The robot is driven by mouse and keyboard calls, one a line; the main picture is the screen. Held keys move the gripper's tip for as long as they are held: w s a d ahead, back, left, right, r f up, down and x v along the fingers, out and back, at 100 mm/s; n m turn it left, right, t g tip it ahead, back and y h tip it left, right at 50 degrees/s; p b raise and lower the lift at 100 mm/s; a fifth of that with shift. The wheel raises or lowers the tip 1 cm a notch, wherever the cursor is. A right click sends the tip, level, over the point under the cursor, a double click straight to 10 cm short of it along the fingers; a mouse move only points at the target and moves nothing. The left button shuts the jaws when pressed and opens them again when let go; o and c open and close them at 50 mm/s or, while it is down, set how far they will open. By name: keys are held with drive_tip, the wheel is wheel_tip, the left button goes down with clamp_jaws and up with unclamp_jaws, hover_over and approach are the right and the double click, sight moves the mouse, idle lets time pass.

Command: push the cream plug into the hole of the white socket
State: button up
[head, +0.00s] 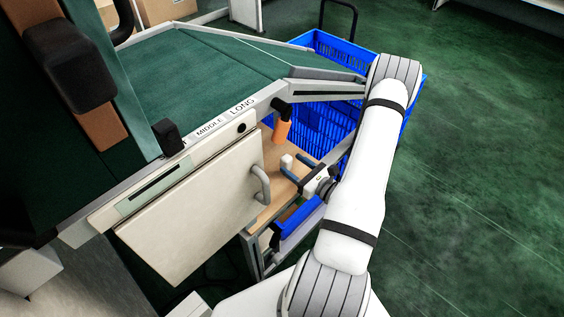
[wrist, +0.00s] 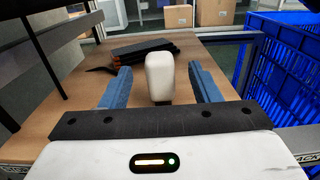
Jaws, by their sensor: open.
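A cream, rounded block that looks like the plug (wrist: 160,76) stands upright on the wooden shelf in the wrist view, with a small dark part at its base. It also shows as a small pale block in the head view (head: 286,161). My gripper (wrist: 158,68) is open, with one blue finger on each side of the block and a visible gap on both sides. In the head view, my gripper (head: 292,166) is over the shelf below the bench. I cannot make out the white socket or its hole in either view.
A black and reddish-brown object (wrist: 150,47) lies behind the block on the wooden shelf (wrist: 75,120). A blue crate (head: 408,95) stands to the right. A cream door with a handle (head: 261,184) is left of the shelf.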

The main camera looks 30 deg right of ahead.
sight(282, 156)
drive_tip(key=x, duration=0.6)
drive_tip(key=shift+s+r+b, duration=0.1)
drive_tip(key=shift+r+b, duration=0.05)
drive_tip(key=shift+b, duration=0.15)
drive_tip(key=shift+c, duration=0.2)
drive_tip(key=c, duration=1)
